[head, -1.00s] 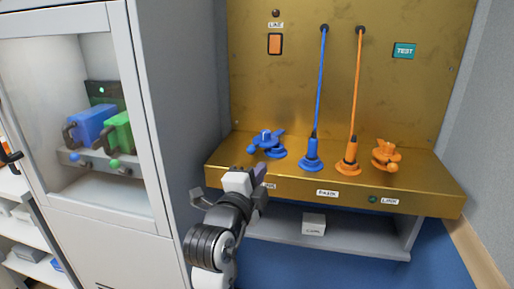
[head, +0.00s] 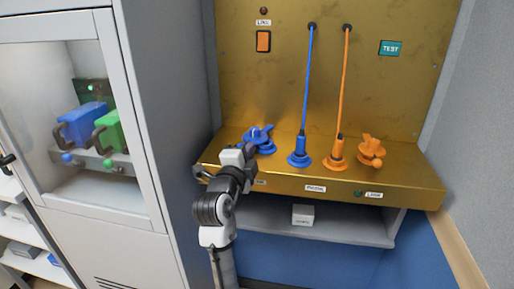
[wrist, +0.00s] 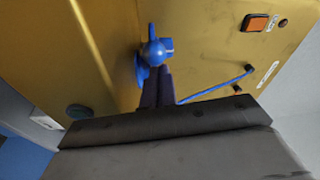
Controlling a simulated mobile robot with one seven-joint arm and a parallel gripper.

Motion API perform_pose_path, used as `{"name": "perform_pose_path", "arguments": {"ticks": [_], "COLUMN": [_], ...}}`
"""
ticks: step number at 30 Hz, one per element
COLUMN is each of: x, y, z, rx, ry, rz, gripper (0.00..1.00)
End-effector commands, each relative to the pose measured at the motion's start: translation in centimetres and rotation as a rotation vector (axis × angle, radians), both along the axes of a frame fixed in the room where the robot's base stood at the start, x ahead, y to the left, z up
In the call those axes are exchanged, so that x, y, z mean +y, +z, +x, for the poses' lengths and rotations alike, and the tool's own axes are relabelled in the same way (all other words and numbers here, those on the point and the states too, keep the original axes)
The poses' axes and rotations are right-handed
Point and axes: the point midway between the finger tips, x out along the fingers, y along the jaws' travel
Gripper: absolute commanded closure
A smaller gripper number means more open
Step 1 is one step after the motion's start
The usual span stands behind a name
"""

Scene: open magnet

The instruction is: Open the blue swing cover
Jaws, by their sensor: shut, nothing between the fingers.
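The blue swing cover (head: 262,137) sits on the gold ledge, left of the blue plug and its cord. It has a round base with a winged, lever-like part on top. My gripper (head: 250,149) is shut and empty, just in front of the cover's left side, and partly hides its base. In the wrist view the cover (wrist: 153,52) is straight ahead of the dark, closed fingertips (wrist: 163,70). They overlap its lower edge there; I cannot tell whether they touch it.
A blue plug (head: 299,152) and an orange plug (head: 335,155) stand on the gold ledge (head: 400,187), with cords rising to the back panel. An orange cover (head: 371,150) is at the right. A glass-fronted cabinet (head: 128,120) stands close on the left. A white box (head: 302,214) lies below.

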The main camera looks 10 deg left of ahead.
Motion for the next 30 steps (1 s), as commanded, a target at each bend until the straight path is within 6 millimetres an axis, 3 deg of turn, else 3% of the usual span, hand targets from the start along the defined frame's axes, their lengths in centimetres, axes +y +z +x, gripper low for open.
{"name": "perform_pose_path", "arguments": {"ticks": [12, 21, 30], "x": [0.3, 2.2, 2.2], "y": [-0.1, -0.2, 0.0], "z": [0.0, 0.5, 0.5], "rx": [-0.001, -0.002, -0.001], "ry": [0.000, 0.000, -0.001], "rz": [0.000, 0.000, -0.001], "gripper": [1.00, 1.00, 1.00]}}
